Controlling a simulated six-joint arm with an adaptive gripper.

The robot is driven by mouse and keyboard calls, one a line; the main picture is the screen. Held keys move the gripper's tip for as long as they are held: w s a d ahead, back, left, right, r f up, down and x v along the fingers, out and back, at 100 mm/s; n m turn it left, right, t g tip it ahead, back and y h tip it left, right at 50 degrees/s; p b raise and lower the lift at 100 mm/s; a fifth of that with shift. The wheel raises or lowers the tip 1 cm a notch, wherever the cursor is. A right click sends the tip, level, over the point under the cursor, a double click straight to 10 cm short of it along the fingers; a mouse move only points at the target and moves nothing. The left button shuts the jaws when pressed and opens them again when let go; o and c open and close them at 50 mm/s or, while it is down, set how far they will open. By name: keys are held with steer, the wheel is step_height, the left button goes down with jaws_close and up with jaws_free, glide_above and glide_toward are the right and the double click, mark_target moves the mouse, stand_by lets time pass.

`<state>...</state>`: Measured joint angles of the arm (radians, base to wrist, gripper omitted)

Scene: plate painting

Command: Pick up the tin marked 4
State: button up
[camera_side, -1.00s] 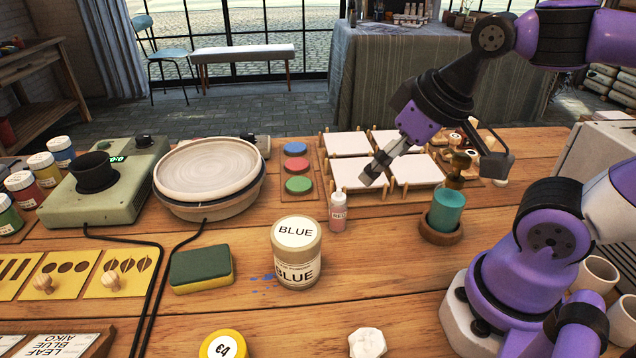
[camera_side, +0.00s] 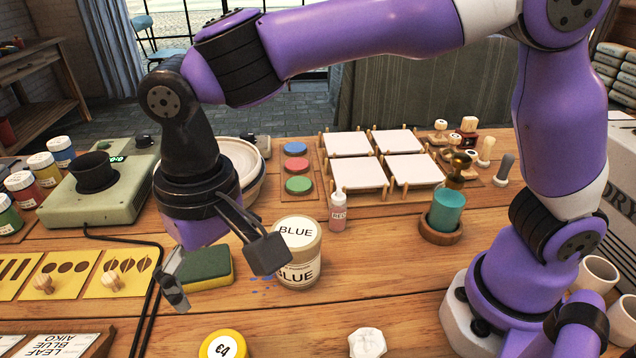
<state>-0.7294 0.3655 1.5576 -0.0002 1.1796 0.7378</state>
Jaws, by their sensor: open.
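No tin with a readable 4 shows. A yellow-rimmed tin (camera_side: 224,345) at the front edge has a white top with a mark like 03. A larger tin marked BLUE (camera_side: 300,233) stands mid-table. My gripper (camera_side: 219,273) is open and empty, pointing down in front of the sponge. Its right finger overlaps the BLUE tin in the picture; contact is unclear.
The green and yellow sponge (camera_side: 209,268) lies behind the fingers. Left are yellow stencil boards (camera_side: 120,272) with knobs and a black cable. A turntable (camera_side: 240,160) is partly hidden by my wrist. White tiles (camera_side: 348,144), a small bottle (camera_side: 338,212) and a teal cylinder (camera_side: 447,212) stand to the right.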

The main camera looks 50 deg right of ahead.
mark_target(222, 349)
steer(key=shift+s+a+f, duration=0.2)
steer(key=shift+a+f, duration=0.3)
steer(key=shift+a, duration=0.1)
steer(key=shift+s+a+f, duration=0.15)
steer(key=shift+a+f, duration=0.3)
steer(key=shift+a, duration=0.15)
step_height(222, 349, down, 4)
steer(key=shift+r, duration=0.1)
steer(key=f, duration=0.6)
steer(key=shift+s+a+f, duration=0.1)
steer(key=shift+s+a, duration=0.05)
steer(key=shift+a, duration=0.25)
steer(key=c, duration=1.3)
